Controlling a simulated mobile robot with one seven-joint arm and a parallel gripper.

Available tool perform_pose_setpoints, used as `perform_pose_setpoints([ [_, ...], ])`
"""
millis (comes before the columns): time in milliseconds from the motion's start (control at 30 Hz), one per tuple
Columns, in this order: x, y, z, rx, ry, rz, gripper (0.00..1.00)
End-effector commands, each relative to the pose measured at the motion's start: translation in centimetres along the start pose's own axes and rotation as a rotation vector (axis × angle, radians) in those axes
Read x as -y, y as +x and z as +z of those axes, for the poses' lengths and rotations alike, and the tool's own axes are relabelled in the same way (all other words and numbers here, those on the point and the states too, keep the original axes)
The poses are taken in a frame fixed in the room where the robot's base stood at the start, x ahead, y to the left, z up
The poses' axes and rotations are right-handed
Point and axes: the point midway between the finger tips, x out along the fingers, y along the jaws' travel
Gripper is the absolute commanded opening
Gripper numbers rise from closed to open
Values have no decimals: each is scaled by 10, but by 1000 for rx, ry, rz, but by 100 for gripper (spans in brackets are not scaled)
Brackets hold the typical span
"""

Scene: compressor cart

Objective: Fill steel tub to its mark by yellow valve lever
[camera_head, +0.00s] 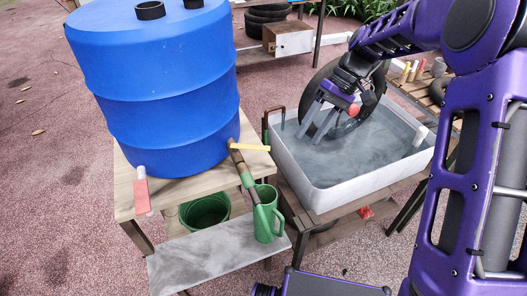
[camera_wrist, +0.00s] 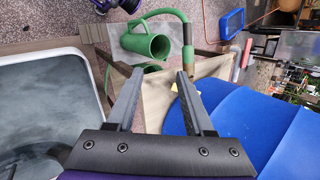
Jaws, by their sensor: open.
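The pale tub (camera_head: 345,194) holds cloudy grey water; its rim also shows in the wrist view (camera_wrist: 87,65). I cannot make out a fill mark. The yellow valve lever (camera_head: 252,147) sticks out to the right from the blue barrel's (camera_head: 160,85) lower side; in the wrist view only a small yellow bit (camera_wrist: 173,88) shows between the fingers.
A dark wheel (camera_head: 347,125) stands in the tub behind my gripper. A green bucket (camera_head: 205,210) sits below. A brown handle-like post (camera_head: 266,125) rises at the tub's left corner.

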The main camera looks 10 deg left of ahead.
Motion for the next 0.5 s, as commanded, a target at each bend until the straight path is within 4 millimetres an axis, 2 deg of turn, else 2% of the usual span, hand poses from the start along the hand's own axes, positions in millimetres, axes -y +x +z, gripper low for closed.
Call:
perform_pose_setpoints([
  [33, -17, 22, 4, 5, 189, -131, 52],
  [100, -26, 38, 8, 26, 458, -317, 52],
  [200, -40, 51, 8, 91, 817, -585, 52],
  [333, -59, 52, 5, 215, 1178, -885, 52],
  [500, -77, 45, 2, 353, 1422, -1123, 52],
])
